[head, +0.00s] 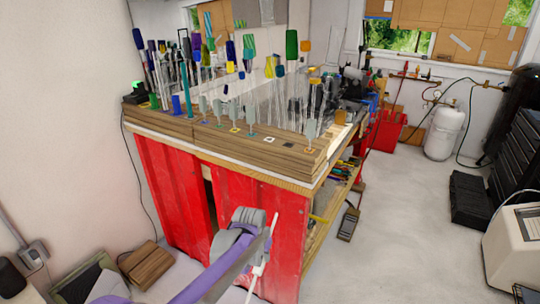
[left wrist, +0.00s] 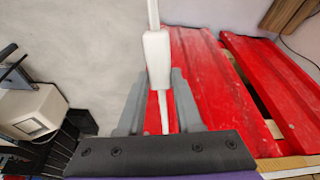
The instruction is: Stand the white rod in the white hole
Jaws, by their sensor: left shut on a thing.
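The white rod (head: 265,251) is held by my left gripper (head: 261,257) in front of the red bench, below the level of its top. The rod is thin, with a thicker white block on it, and is slightly tilted in the head view. In the left wrist view the fingers (left wrist: 158,85) of my left gripper are shut on this white block (left wrist: 157,58). A small white-marked square (head: 268,140) lies on the front wooden strip of the bench top; its hole is too small to make out. My right gripper is not in view.
The wooden rack (head: 180,126) on the bench carries several upright glass rods with coloured handles, close behind the white-marked square. An orange-marked square (head: 309,150) is to its right. The red bench front (head: 170,190) stands close to my left arm. Open floor (head: 410,230) lies right.

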